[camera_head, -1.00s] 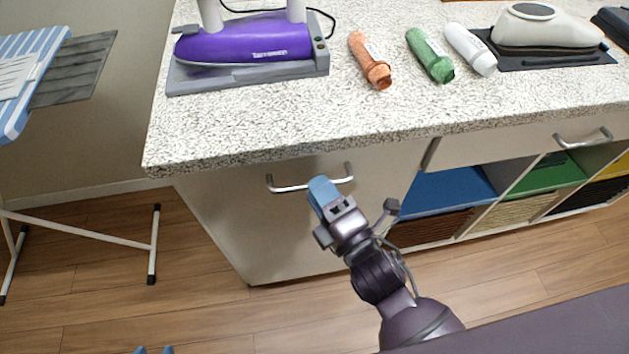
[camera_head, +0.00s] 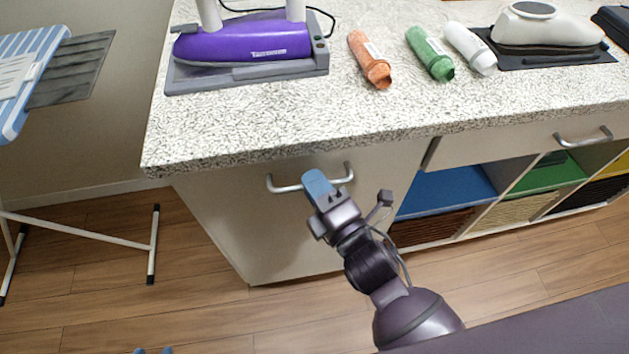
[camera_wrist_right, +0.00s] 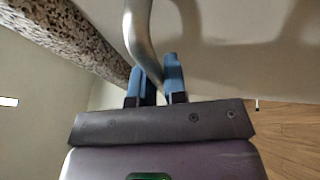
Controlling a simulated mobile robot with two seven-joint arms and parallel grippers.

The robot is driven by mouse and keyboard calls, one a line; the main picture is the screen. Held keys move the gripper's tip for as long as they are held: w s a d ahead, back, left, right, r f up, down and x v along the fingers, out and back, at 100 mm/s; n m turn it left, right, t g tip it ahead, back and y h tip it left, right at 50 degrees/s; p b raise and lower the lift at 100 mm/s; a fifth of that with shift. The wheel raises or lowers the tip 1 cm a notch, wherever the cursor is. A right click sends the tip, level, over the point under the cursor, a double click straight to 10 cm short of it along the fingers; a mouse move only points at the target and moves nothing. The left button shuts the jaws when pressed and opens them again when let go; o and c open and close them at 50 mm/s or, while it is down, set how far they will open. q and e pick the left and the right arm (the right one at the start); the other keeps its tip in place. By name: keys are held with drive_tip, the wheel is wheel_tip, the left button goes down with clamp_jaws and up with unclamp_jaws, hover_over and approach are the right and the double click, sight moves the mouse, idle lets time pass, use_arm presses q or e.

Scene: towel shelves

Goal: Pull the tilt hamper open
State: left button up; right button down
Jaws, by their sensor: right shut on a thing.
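The tilt hamper front (camera_head: 255,235) is a pale panel under the speckled counter, and it looks closed. Its curved metal bar handle (camera_head: 287,188) runs across the upper part of the panel. My right gripper (camera_head: 318,183) is at the middle of this handle, with its blue fingers covering part of it. In the right wrist view the handle (camera_wrist_right: 140,40) passes down between the blue fingers of the right gripper (camera_wrist_right: 157,82), which are shut on it. Only the blue tips of my left gripper (camera_head: 153,351) show at the bottom edge; their opening is unclear.
The counter (camera_head: 230,125) overhangs the panel and holds a purple iron (camera_head: 245,42), several bottles and a white appliance (camera_head: 545,28). A striped ironing board (camera_head: 25,60) stands at left. The wooden floor in front is clear.

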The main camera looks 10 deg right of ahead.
use_arm(q)
drive_tip(key=b, duration=0.2)
drive_tip(key=w+d+f+m+b, duration=0.1)
drive_tip(key=b, duration=0.2)
drive_tip(key=shift+w+f+m+t, duration=0.1)
drive_tip(key=shift+w+m+t, duration=0.15)
drive_tip(key=shift+m+t, duration=0.05)
use_arm(e)
drive_tip(key=s+f+t, duration=0.1)
drive_tip(key=s+f, duration=0.2)
drive_tip(key=s, duration=0.9)
drive_tip(key=s+f+n+t+y, duration=0.1)
drive_tip(key=s+f, duration=0.2)
drive_tip(key=s, duration=0.9)
drive_tip(key=shift+s+f+n+y, duration=0.3)
drive_tip(key=shift+s+f, duration=0.05)
use_arm(q)
drive_tip(key=shift+s, duration=0.15)
